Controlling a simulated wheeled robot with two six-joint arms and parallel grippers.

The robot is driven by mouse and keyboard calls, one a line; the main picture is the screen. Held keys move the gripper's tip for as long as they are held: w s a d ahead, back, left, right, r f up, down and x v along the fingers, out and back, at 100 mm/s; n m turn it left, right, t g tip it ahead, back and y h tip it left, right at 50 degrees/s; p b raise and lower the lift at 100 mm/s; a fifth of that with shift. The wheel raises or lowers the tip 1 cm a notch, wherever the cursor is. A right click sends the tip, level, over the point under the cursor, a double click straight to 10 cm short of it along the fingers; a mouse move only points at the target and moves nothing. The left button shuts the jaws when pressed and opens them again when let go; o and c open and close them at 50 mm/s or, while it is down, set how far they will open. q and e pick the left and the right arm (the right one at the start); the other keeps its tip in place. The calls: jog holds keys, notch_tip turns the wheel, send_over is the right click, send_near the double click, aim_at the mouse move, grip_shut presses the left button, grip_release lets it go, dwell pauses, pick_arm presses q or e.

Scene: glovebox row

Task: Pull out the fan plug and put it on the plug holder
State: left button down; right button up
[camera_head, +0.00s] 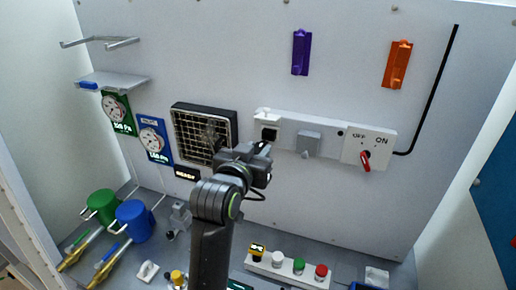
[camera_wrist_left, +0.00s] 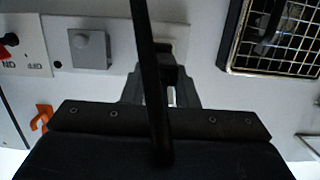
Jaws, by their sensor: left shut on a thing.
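My left gripper (camera_head: 268,146) is at the left end of the white power strip (camera_head: 345,132), just right of the fan (camera_head: 205,134). It is shut on a dark plug, taken to be the fan plug (camera_wrist_left: 166,74), which shows between the fingers in the left wrist view. A black cord runs down across that view. I cannot tell whether the plug is still seated. A purple bracket (camera_head: 301,52) and an orange bracket (camera_head: 397,64) are fixed higher on the wall; neither is marked as the plug holder. My right gripper is not in view.
A grey block (camera_head: 309,143) sits mid-strip, beside a switch with a red knob (camera_head: 365,157) marked OFF and ON. Gauges (camera_head: 115,108) and a shelf (camera_head: 110,80) are at left. A row of coloured buttons (camera_head: 288,268) lies below. The wall above the strip is largely clear.

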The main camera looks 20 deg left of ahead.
pick_arm(q)
jog(key=shift+s, duration=2)
jog(key=shift+f, duration=0.1)
